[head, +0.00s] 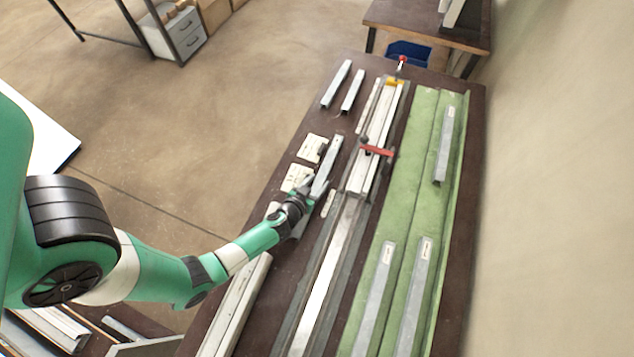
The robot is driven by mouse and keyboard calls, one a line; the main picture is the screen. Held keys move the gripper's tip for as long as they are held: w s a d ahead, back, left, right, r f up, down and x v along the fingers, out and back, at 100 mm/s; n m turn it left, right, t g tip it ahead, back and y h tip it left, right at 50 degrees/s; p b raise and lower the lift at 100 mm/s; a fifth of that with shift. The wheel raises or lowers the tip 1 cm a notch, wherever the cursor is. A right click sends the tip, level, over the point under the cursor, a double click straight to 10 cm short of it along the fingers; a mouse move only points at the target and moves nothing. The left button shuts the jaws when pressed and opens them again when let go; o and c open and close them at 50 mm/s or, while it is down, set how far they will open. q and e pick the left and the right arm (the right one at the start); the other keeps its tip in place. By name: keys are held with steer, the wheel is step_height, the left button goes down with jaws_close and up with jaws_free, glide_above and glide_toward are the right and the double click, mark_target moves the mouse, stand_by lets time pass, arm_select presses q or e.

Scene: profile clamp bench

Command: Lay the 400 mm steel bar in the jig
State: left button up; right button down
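My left gripper (308,188) is over the dark bench, at a grey metal bar (327,162) left of the jig. The bar shows beyond the fingers, and a grey piece shows on the near side, perhaps the same bar. The fingers are small and partly hidden, so I cannot tell whether they are shut on it. The jig (325,270) is a long pale rail running up the bench, with a red clamp (376,150) across it and a red-knobbed stop at the far end. Which bar is 400 mm is not readable. My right gripper is out of view.
Labelled grey bars (444,148) lie on a green mat (425,120) right of the jig. Two short bars (336,85) lie at the far left of the bench. Cream blocks (312,148) sit beside the gripper. A long pale profile (235,305) lies at the near left edge.

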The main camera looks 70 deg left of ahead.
arm_select(q)
steer(key=shift+r, duration=0.15)
steer(key=p+v, duration=0.3)
steer(key=v, duration=0.4)
steer(key=shift+w, duration=0.1)
steer(key=shift+s+d+r, duration=0.1)
steer(key=shift+s+d, duration=0.15)
